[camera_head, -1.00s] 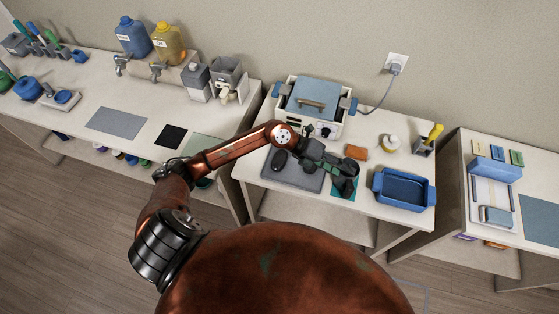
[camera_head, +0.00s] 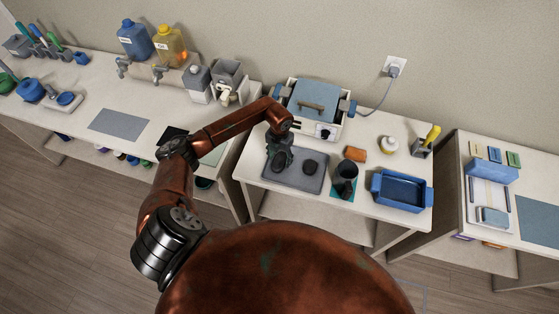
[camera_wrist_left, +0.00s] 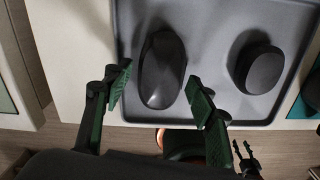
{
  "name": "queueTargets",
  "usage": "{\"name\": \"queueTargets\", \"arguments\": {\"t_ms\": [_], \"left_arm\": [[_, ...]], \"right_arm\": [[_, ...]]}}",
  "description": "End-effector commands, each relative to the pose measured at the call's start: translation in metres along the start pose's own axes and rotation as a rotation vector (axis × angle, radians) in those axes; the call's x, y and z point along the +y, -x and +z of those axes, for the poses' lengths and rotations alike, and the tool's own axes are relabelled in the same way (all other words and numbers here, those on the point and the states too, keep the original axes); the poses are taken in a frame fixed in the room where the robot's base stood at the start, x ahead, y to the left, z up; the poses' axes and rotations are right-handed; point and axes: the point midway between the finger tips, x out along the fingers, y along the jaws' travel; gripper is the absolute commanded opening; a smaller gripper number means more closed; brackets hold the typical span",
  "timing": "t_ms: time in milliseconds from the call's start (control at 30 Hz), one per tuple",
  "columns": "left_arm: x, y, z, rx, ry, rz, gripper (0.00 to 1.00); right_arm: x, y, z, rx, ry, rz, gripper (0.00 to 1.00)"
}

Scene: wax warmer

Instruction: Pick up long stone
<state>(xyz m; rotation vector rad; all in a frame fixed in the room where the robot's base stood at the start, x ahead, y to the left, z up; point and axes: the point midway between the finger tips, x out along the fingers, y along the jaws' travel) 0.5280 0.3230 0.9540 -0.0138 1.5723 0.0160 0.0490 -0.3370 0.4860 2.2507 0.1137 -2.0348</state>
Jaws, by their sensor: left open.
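The long stone (camera_wrist_left: 162,72) is a dark oval lying on the grey tray (camera_wrist_left: 215,40). A rounder dark stone (camera_wrist_left: 261,68) lies to its right, and it also shows in the head view (camera_head: 310,167). My left gripper (camera_wrist_left: 158,84) is open, with one finger on each side of the long stone's near half. No firm contact is clear. In the head view my left gripper (camera_head: 278,158) points down over the left part of the tray and largely hides the long stone.
The warmer (camera_head: 315,108) stands behind the tray. The table's front edge lies close in front of the tray.

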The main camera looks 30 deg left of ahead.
Motion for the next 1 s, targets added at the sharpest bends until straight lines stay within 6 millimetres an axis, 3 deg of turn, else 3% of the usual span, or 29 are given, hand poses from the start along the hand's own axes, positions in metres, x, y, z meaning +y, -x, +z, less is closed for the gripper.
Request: {"name": "queueTargets", "arguments": {"t_ms": [133,400,1000], "left_arm": [[-0.001,-0.014,0.0,0.0,0.0,-0.001,0.52],[-0.001,-0.016,0.0,-0.002,-0.001,-0.001,0.51],[-0.001,-0.016,0.0,-0.002,-0.001,-0.002,0.09]], "right_arm": [[0.0,0.004,0.0,0.0,0.0,0.0,0.46],[0.0,0.003,0.0,-0.001,0.0,0.0,0.46],[0.006,0.004,0.002,-0.002,0.002,0.006,0.46]]}}
